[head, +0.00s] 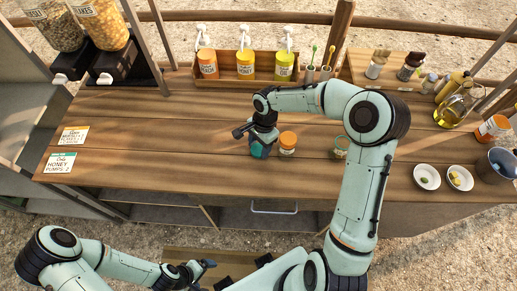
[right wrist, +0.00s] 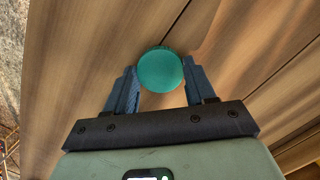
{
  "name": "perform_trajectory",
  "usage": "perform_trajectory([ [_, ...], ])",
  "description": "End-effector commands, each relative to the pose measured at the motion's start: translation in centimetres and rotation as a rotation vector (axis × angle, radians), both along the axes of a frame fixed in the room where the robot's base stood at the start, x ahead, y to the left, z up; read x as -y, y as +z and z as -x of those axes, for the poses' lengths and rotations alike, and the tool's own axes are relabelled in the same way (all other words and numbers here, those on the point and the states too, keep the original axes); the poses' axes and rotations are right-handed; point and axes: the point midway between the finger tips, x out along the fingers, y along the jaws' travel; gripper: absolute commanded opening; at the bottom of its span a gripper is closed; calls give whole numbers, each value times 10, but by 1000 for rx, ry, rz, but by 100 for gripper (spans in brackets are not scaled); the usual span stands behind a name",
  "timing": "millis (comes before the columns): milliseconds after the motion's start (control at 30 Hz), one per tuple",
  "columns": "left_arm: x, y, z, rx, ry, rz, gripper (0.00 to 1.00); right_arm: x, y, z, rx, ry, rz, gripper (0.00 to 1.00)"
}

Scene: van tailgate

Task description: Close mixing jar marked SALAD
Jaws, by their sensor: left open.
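A round teal lid (right wrist: 161,70) lies between the two fingers of my right gripper (right wrist: 160,88) in the right wrist view, with a finger against each side. In the head view my right gripper (head: 262,148) points down at the middle of the counter. It mostly hides what is under it, and whether the lid sits on a jar cannot be told. A jar with an orange lid (head: 288,140) stands just right of it. A small jar with a green rim (head: 341,147) stands further right, partly behind my arm. No SALAD marking is readable. My left gripper (head: 200,272) is open and empty, low in front of the counter.
Pump bottles (head: 245,65) stand in a wooden rack at the back. Two cards (head: 60,161) lie at the left. White bowls (head: 427,177), an oil bottle (head: 455,110) and a dark pot (head: 497,165) stand at the right. The left-middle of the counter (head: 170,150) is clear.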

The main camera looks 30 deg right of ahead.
Motion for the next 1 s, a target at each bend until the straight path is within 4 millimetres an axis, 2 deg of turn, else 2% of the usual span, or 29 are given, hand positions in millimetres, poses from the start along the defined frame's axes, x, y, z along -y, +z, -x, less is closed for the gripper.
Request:
perform_trajectory([
  [67,0,0,0,0,0,0,91,0,0,0,1,0,0,26],
  [400,0,0,0,0,0,0,91,0,1,0,1,0,0,26],
  [567,0,1,0,0,0,0,91,0,9,-1,2,-1,1,26],
  [767,0,3,-2,2,0,0,91,1,40,-2,7,-1,2,26],
  [1000,0,9,-7,9,0,0,91,0,111,-2,9,0,2,26],
])
